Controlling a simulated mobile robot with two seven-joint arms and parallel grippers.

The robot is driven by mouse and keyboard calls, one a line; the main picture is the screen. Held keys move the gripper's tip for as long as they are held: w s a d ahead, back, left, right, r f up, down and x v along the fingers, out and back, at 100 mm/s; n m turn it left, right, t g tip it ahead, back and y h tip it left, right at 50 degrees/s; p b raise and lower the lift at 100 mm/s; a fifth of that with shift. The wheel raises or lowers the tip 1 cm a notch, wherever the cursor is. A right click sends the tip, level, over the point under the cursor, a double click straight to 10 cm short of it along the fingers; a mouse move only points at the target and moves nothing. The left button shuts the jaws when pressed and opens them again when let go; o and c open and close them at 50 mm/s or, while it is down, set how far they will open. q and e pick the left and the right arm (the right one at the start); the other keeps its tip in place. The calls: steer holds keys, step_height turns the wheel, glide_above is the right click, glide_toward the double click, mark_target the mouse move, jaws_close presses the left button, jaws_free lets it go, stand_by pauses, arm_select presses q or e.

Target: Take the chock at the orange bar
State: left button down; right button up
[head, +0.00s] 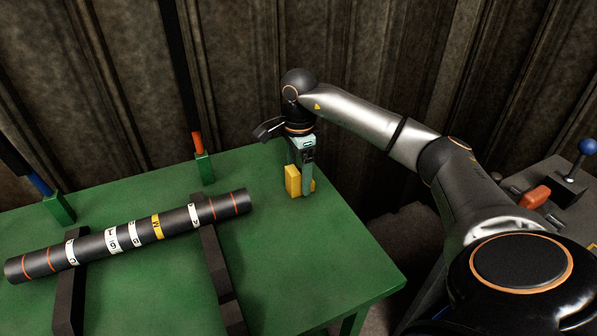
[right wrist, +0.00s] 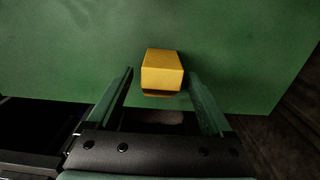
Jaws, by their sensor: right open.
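A yellow chock (head: 292,181) stands on the green table, right of the orange bar (head: 197,143), which rises from a green socket. My right gripper (head: 306,186) points down over the chock, and one finger hides part of it. In the right wrist view the chock (right wrist: 162,70) shows between the tips of the two green fingers of my open right gripper (right wrist: 161,76). A gap shows beside the chock, and I cannot tell whether either finger touches it. My left gripper is not in view.
A dark shaft (head: 110,241) with white and yellow bands lies across two black supports (head: 221,262) on the green table (head: 330,255). A blue bar (head: 40,184) stands in a socket at the left. A corrugated wall is behind. A control console is at right.

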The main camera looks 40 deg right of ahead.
steer(key=shift+f, duration=0.1)
steer(key=shift+c, duration=0.2)
jaws_close()
stand_by(0.5)
